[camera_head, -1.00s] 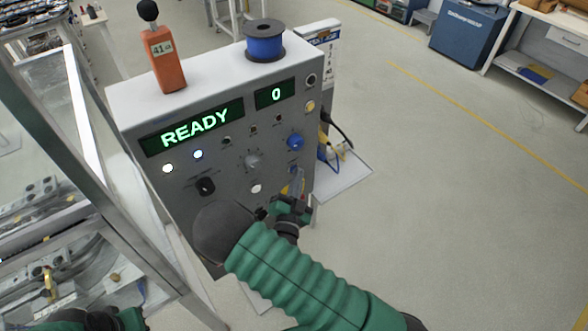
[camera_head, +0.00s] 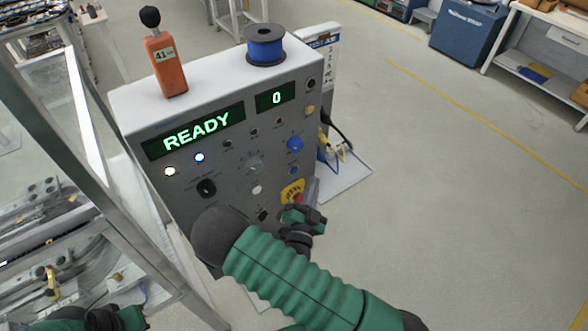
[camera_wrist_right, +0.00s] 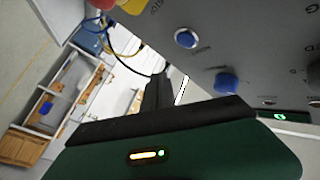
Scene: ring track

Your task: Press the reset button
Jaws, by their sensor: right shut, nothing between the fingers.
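The grey control panel (camera_head: 225,165) shows READY and 0 on green displays. A small blue button (camera_head: 294,170) sits below a larger blue knob (camera_head: 295,144). In the right wrist view the blue button (camera_wrist_right: 186,38) has a silver ring, and the blue knob (camera_wrist_right: 227,83) is nearby. Labels are too small to read, so I cannot tell which control is the reset button. My right gripper (camera_head: 306,215) is at the panel's lower right, beside the red and yellow stop button (camera_head: 293,193). Its dark fingers (camera_wrist_right: 158,90) are shut and empty. My left gripper (camera_head: 108,319) is partly visible at the lower left.
An orange handheld device (camera_head: 166,62) and a blue spool (camera_head: 265,46) stand on the panel's top. Cables (camera_head: 328,150) hang at its right side. A metal frame (camera_head: 100,170) stands close on the left. The floor (camera_head: 440,220) to the right is clear.

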